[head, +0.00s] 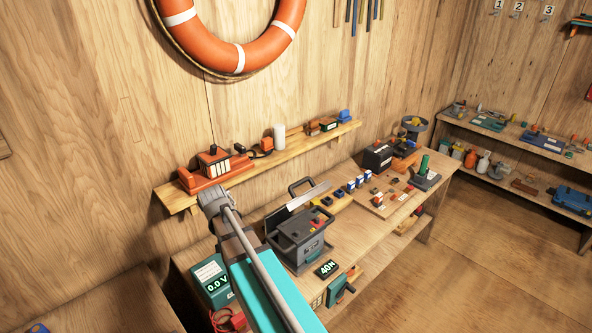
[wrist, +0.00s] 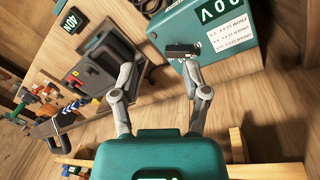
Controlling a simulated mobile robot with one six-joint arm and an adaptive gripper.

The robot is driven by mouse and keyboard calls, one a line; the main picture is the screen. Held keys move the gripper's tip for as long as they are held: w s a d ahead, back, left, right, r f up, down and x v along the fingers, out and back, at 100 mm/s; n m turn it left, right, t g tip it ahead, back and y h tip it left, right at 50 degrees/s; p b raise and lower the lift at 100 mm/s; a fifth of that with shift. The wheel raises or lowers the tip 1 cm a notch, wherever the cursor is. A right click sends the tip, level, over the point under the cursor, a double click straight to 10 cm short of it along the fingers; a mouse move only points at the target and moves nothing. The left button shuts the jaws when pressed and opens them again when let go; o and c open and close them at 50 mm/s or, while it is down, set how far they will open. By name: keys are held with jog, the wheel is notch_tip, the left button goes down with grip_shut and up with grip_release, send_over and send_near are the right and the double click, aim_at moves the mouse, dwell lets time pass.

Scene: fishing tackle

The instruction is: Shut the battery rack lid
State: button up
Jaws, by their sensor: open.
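I cannot single out the battery rack or its lid for certain. An orange holder (head: 215,168) with a dark, pale-striped block stands on the wall shelf. A dark grey case (head: 303,236) with an upright handle and a dark raised panel stands on the bench; the case also shows in the wrist view (wrist: 96,72). Whether that panel is a lid I cannot tell. My gripper (wrist: 150,50) is open and empty in the wrist view, its fingers between the grey case and a teal meter box (wrist: 215,45).
The teal meter box (head: 211,280) reads 0.0 V at the bench's near left end. A black 40 N display (head: 327,269) lies at the bench's front. The wall shelf (head: 300,146) runs behind. A wooden board (head: 383,199) with small parts lies farther along. The floor at right is clear.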

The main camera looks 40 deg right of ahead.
jog(key=w+d+r+m+h+p, duration=0.2)
jog(key=w+d+r+m+p, duration=0.5)
jog(key=d+r, duration=0.5)
jog(key=m+g+p, duration=0.2)
jog(key=m+p, duration=0.2)
jog(key=p, duration=0.3)
send_near(294, 195)
jog(key=w+d+r, duration=0.2)
jog(key=w+r, duration=0.2)
jog(key=r, duration=0.2)
jog(key=shift+w+a+h, duration=0.1)
jog(key=shift+a+h, duration=0.1)
jog(key=shift+h, duration=0.2)
jog(key=shift+f, duration=0.2)
jog(key=b+x, duration=1.2)
jog(key=x, duration=0.1)
jog(key=shift+d+f, duration=0.15)
jog(key=shift+d, duration=0.05)
grip_shut()
jog(key=shift+d, duration=0.1)
